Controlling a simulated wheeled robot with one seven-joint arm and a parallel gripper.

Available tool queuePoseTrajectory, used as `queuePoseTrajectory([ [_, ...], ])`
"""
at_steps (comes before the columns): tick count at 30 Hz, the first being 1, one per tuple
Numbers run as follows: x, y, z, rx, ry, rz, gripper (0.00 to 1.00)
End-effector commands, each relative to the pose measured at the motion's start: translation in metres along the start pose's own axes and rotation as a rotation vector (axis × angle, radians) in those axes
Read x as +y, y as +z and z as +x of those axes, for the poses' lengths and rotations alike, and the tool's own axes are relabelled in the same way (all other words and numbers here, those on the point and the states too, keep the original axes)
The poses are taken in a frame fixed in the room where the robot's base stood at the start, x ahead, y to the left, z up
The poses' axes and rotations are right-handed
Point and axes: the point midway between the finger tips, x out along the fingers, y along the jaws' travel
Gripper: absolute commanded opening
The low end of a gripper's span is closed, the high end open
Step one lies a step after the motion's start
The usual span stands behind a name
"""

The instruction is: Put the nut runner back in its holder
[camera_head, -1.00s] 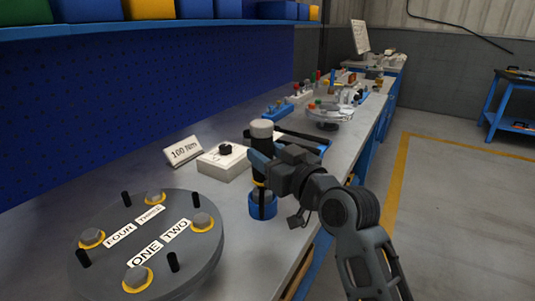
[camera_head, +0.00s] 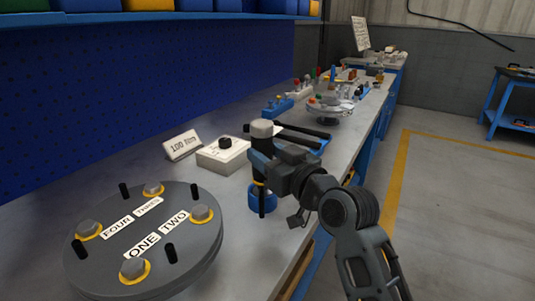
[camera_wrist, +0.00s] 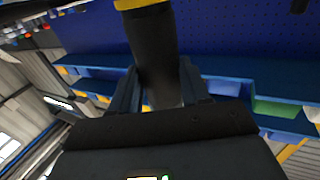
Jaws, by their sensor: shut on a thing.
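The nut runner (camera_head: 263,146) is a dark upright cylinder with a grey cap and a yellow band low down. My gripper (camera_head: 261,164) is shut on its body. In the wrist view its dark body (camera_wrist: 155,50) and yellow band stand between the two fingers (camera_wrist: 160,92). The holder (camera_head: 270,199) is a short blue cup on the bench, right below the tool. The runner's thin dark lower end overlaps the cup's front in the head view and reaches slightly below its base line. I cannot tell whether it is inside the cup or in front of it.
A round grey flange (camera_head: 143,245) with bolts, dark pins and number labels stands at front left. A white box with a dark knob (camera_head: 224,155) and a "100 Nm" sign (camera_head: 183,147) stand behind left. A blue tray (camera_head: 316,140) with dark bars lies close behind my gripper.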

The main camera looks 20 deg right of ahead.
Motion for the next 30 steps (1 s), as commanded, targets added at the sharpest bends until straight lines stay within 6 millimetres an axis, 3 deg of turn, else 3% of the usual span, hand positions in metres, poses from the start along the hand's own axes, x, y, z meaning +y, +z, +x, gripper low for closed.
queuePoseTrajectory([
  [11,0.000,0.006,0.000,0.005,0.001,0.000,0.00],
  [12,0.000,0.005,0.000,0.006,0.001,0.000,0.48],
  [21,0.000,0.007,0.000,0.002,0.000,0.000,0.76],
  [30,0.000,0.010,-0.004,-0.004,0.000,0.001,0.76],
])
